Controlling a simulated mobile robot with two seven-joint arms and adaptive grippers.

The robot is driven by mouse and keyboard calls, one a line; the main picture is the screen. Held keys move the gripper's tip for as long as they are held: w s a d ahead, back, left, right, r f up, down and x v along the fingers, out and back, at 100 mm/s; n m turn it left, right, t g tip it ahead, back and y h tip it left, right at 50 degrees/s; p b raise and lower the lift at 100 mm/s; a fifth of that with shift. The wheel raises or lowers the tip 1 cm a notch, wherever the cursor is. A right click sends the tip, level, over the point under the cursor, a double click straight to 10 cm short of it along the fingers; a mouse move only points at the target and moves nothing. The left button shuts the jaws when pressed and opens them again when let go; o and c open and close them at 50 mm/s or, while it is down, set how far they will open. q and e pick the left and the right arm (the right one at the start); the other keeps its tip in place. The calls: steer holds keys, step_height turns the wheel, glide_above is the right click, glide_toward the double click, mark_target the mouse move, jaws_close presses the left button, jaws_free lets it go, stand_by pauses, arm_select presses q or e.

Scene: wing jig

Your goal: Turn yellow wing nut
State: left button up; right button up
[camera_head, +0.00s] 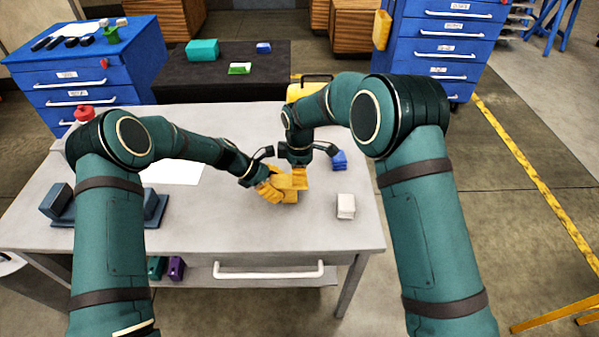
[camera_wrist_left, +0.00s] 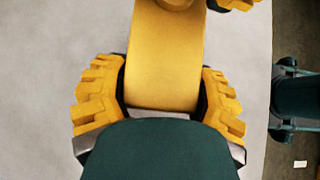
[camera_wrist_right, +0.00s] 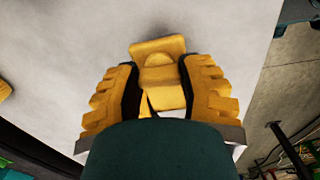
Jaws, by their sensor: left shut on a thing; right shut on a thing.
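The yellow wing nut (camera_wrist_right: 165,85) sits between the fingers of my right gripper (camera_wrist_right: 158,72), which is shut on it from above. A rounded, dome-like part shows at its far end. My left gripper (camera_wrist_left: 163,78) reaches in from the left in the head view and is shut on a broad, smooth yellow piece (camera_wrist_left: 163,62) with a rounded end. In the head view, both grippers meet over the worktable around yellow parts (camera_head: 291,183). The yellow fingers blend with these parts, and I cannot tell where the nut ends and the held piece begins.
The grey worktable (camera_head: 225,240) has a white sheet (camera_head: 175,172), a blue stack (camera_head: 339,160) and a white block (camera_head: 346,206). A dark blue holder (camera_head: 62,203) stands at the left. A yellow box (camera_head: 300,92) stands behind my right wrist. The table's front middle is clear.

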steer(key=m, duration=0.3)
steer(key=shift+m, duration=0.4)
steer(key=m, duration=0.4)
steer(key=shift+m, duration=0.3)
steer(key=m, duration=0.4)
steer(key=shift+m, duration=2.4)
steer(key=o, duration=1.2)
